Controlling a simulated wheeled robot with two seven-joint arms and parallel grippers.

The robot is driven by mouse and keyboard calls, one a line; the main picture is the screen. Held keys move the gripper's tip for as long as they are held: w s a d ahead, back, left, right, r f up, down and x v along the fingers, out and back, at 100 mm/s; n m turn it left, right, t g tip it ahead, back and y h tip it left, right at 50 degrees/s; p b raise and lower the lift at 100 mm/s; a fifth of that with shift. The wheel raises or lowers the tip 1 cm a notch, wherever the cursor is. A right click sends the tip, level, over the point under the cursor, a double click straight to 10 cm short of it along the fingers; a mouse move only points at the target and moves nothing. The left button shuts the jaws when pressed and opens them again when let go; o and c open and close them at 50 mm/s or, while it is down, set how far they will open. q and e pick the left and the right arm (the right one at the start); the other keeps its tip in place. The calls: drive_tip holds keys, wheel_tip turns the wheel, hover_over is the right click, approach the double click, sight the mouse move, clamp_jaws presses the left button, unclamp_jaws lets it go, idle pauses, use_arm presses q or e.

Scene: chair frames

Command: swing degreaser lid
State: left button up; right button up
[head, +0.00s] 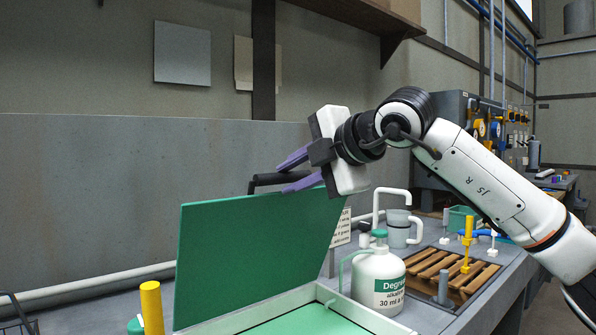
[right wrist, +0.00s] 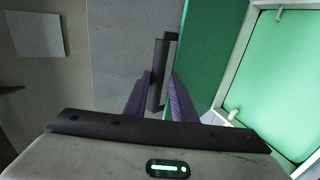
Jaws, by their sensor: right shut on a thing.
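The green degreaser lid (head: 250,250) stands raised, nearly upright and slightly tilted, at the rear of a pale-rimmed box (head: 285,305). The lid also shows edge-on in the right wrist view (right wrist: 208,45). A black bar handle (head: 268,180) sits at the lid's top edge. My right gripper (head: 290,174) is shut on this handle, its purple fingers either side of it. The right wrist view shows the handle (right wrist: 160,70) between the fingers. The box's green inside (right wrist: 280,80) is open to view. My left gripper does not show.
A white degreaser jug (head: 378,282) stands right of the box. A yellow post (head: 152,308) rises at front left. A grey wall panel (head: 90,200) runs behind the lid.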

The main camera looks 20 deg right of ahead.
drive_tip(key=w+p, duration=0.1)
drive_tip(key=w+a, duration=0.1)
drive_tip(key=shift+w+a+r+p, duration=0.1)
drive_tip(key=shift+w+a+p, duration=0.05)
drive_tip(key=shift+w+p, duration=0.25)
drive_tip(key=shift+w+a, duration=0.15)
drive_tip(key=shift+w, duration=0.4)
drive_tip(key=shift+w+a+r+p, duration=0.15)
drive_tip(key=shift+w+a+p, duration=0.1)
drive_tip(key=shift+w+p, duration=0.25)
drive_tip(key=shift+w+a+r+p, duration=0.1)
drive_tip(key=shift+w+a+p, duration=0.1)
drive_tip(key=shift+w+p, duration=0.2)
drive_tip(key=o, duration=1)
drive_tip(key=shift+w+f, duration=0.1)
drive_tip(key=shift+w, duration=0.05)
drive_tip(key=shift+o, duration=0.3)
drive_tip(key=shift+w, duration=0.25)
